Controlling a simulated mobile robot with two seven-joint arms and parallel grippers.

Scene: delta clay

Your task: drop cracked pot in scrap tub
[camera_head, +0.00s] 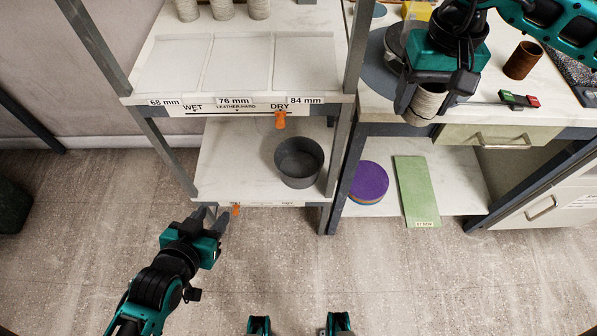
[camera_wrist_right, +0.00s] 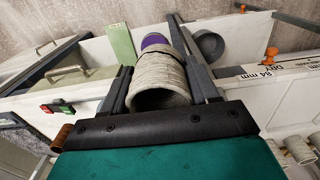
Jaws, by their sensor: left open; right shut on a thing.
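A pale grey ribbed pot (camera_head: 426,102) is held in my right gripper (camera_head: 424,108), in front of the worktop's edge at the right. A dark grey round tub (camera_head: 299,162), the likely scrap tub, stands on the lower shelf, below and left of the pot. Its visible inside looks empty. It also shows in the right wrist view (camera_wrist_right: 208,45), beyond the pot. My left gripper (camera_head: 212,217) is open and empty near the lower shelf's front-left corner.
Grey posts (camera_head: 346,110) frame the shelf unit beside the tub. The upper shelf (camera_head: 235,65) overhangs behind it, with several pots (camera_head: 222,9) at the back. An orange marker (camera_head: 280,120) sticks out from its edge. A purple disc (camera_head: 369,182) and green board (camera_head: 416,190) lie right.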

